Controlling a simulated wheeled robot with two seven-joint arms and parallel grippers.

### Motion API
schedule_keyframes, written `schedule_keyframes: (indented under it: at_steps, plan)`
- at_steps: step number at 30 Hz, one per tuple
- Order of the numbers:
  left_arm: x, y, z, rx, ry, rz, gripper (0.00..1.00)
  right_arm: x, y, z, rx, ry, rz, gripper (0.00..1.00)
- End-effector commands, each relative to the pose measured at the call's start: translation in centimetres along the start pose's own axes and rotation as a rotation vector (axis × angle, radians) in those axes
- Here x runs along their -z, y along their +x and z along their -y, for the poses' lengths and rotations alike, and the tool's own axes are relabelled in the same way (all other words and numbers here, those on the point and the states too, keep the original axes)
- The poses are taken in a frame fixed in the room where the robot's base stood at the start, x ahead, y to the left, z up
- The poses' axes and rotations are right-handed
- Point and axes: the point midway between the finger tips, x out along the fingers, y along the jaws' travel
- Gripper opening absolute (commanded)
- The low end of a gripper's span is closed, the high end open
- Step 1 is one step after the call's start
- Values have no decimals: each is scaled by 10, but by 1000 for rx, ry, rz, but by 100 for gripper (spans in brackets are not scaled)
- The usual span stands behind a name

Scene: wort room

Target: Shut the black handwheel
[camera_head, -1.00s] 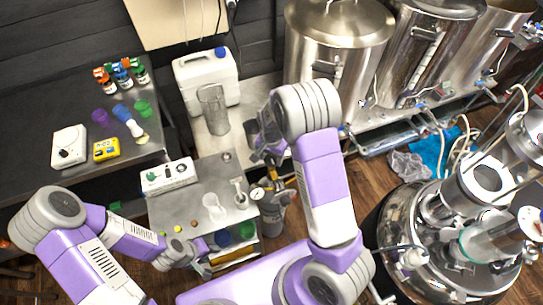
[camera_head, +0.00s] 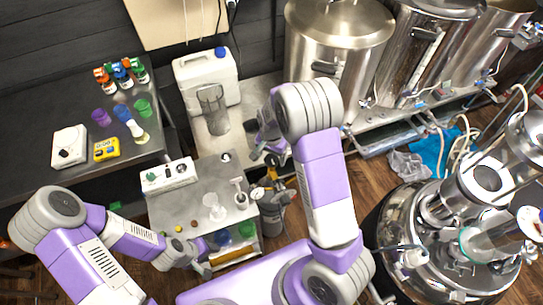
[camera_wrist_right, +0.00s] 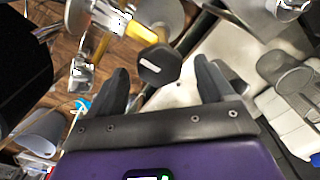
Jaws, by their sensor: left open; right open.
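The black handwheel (camera_wrist_right: 160,65) shows in the right wrist view as a dark, many-sided knob with a small pale mark, beside yellow and metal fittings. My right gripper (camera_wrist_right: 161,70) is open, its two dark fingers on either side of the knob in the picture. A gap shows on both sides, and I cannot tell the depth between them. In the head view my right gripper (camera_head: 267,155) points down above a grey cylinder (camera_head: 272,215) with a gauge; I cannot make out the handwheel there. My left gripper (camera_head: 203,262) is open and empty, low beside the small steel table.
The steel table (camera_head: 170,210) left of the cylinder holds a white control box (camera_head: 168,175) and glassware. A white jug (camera_head: 207,75) and a clear beaker (camera_head: 213,110) stand behind. Large steel kettles (camera_head: 338,40) stand at the back. A glass-and-steel apparatus (camera_head: 440,240) fills the right.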

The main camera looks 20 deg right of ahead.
Motion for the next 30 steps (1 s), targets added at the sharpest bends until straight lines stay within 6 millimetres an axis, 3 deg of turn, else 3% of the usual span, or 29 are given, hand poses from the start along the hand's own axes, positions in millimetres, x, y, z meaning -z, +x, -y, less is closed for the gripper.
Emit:
schedule_keyframes:
  at_steps: [6, 12, 30]
  plan:
    - [0, -7, -3, 0, 0, 0, 42, 1, -40, 1, 5, 1, -3, 81]
    - [0, -10, -4, 0, 0, 0, 42, 0, -63, 0, 2, 0, -1, 81]
    - [0, -10, -4, 0, 0, 0, 42, 0, -66, 0, 1, 1, -1, 81]
